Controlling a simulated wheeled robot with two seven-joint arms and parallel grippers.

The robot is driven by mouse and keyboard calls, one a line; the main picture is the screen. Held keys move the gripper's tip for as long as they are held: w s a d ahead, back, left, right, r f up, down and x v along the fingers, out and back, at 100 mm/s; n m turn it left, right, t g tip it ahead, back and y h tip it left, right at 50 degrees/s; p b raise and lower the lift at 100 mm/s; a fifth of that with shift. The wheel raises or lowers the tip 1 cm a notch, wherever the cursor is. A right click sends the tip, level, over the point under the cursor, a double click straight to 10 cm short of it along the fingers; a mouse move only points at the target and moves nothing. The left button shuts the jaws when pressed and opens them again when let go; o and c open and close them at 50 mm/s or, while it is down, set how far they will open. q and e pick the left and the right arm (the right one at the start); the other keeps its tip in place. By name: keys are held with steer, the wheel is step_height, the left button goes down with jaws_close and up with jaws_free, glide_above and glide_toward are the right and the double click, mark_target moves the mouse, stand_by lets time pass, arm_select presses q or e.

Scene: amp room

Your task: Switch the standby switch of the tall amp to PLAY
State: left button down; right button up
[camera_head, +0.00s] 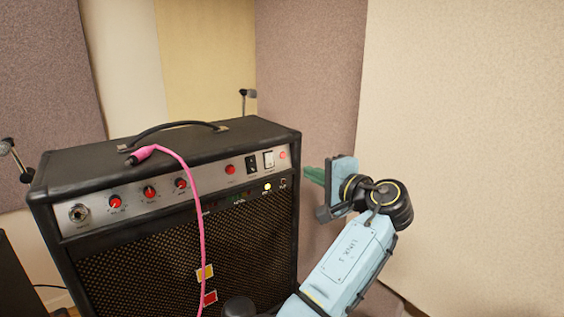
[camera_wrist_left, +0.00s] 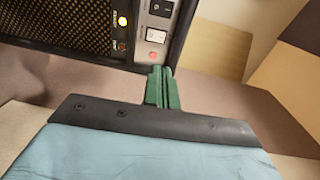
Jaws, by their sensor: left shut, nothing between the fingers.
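The tall amp (camera_head: 110,190) is a black cabinet with a silver control panel (camera_head: 133,200). Near the panel's right end are a black rocker switch (camera_head: 252,165) and a white rocker switch (camera_head: 268,159), beside a red lamp (camera_head: 283,155). The left wrist view also shows the black switch (camera_wrist_left: 160,8), the white switch (camera_wrist_left: 156,39) and the red lamp (camera_wrist_left: 153,55). The switch labels are too small to read. My left gripper (camera_head: 308,174) has its green fingers shut and empty, just right of the amp. In the wrist view its fingertips (camera_wrist_left: 162,72) appear close to the lamp.
A pink cable (camera_head: 190,190) lies over the amp's top and hangs down its front. A black carrying handle (camera_head: 175,127) arches on top. Padded wall panels (camera_head: 310,70) stand behind and to the right. Red knobs (camera_head: 150,192) line the control panel.

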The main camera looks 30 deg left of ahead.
mark_target(270, 156)
arm_select(q)
steer(key=shift+s+r, duration=0.2)
steer(key=shift+r, duration=0.05)
steer(key=p+x, duration=0.1)
steer(key=x, duration=1.3)
steer(key=shift+a, duration=0.1)
